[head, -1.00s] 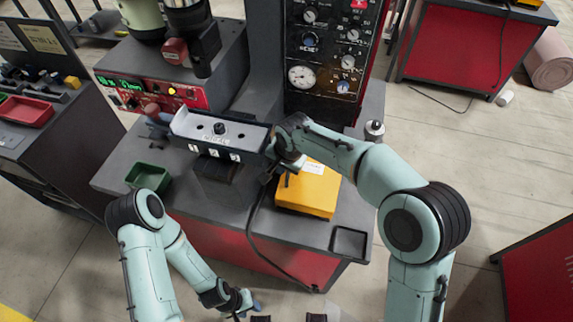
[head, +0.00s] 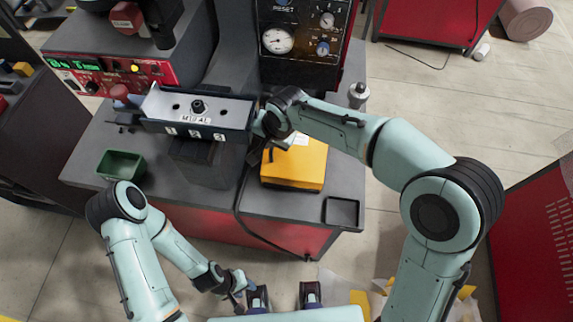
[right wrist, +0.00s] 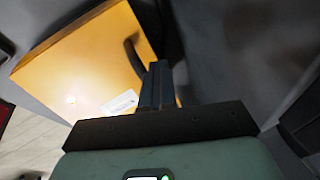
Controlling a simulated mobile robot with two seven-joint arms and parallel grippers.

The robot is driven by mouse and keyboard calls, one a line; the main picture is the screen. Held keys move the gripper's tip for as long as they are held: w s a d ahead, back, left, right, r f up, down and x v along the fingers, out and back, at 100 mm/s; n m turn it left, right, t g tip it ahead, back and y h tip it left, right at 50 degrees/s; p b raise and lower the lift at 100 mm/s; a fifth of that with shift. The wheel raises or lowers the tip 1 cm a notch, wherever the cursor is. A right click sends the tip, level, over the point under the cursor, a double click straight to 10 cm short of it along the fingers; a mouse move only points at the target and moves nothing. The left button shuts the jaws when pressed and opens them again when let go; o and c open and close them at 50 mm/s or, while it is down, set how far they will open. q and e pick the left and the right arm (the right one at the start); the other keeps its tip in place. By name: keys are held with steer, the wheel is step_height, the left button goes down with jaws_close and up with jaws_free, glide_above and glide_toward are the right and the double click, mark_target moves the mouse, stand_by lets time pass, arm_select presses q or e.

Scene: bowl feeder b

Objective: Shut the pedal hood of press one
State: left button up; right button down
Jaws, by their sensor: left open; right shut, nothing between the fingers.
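A yellow box-like cover (head: 296,167) with a white label sits on the grey bench, right of the black fixture. I take it for the pedal hood; its top looks level, but I cannot tell whether it is fully down. The right wrist view shows its yellow face (right wrist: 85,62) and a dark curved handle (right wrist: 134,58). My right gripper (head: 268,148) is at its upper left edge. Its shut, empty fingers (right wrist: 158,86) are close beside the handle; contact is unclear. My left gripper (head: 238,290) is open and low in front of the bench.
A fixture with a grey top plate (head: 222,110) stands left of the yellow cover. A green tray (head: 121,165) and a black tray (head: 341,212) lie at the bench's front. A dark cable (head: 240,215) hangs over the front edge. A metal canister (head: 358,95) stands at the right.

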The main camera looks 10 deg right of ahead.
steer(key=s+d+b, duration=0.1)
steer(key=s+d, duration=0.6)
steer(key=s, duration=0.4)
steer(key=w+d+r+m+t+y+p, duration=0.1)
steer(key=w+d+r+m+y+p, duration=0.2)
steer(key=d+r+m, duration=0.4)
steer(key=w+d+r+m+t+y+p, duration=0.1)
steer(key=w+d+r+m+y+p, duration=0.1)
steer(key=d+r+m+y, duration=0.5)
arm_select(q)
steer(key=shift+t, duration=0.3)
steer(key=r, duration=0.4)
steer(key=shift+w+d+r, duration=0.35)
steer(key=shift+w+d, duration=0.05)
arm_select(e)
steer(key=w+a+f+m+h, duration=0.2)
steer(key=w+a+f, duration=0.3)
steer(key=a+f, duration=0.4)
steer(key=a, duration=0.2)
steer(key=shift+a+m+h, duration=0.3)
steer(key=shift+a, duration=0.1)
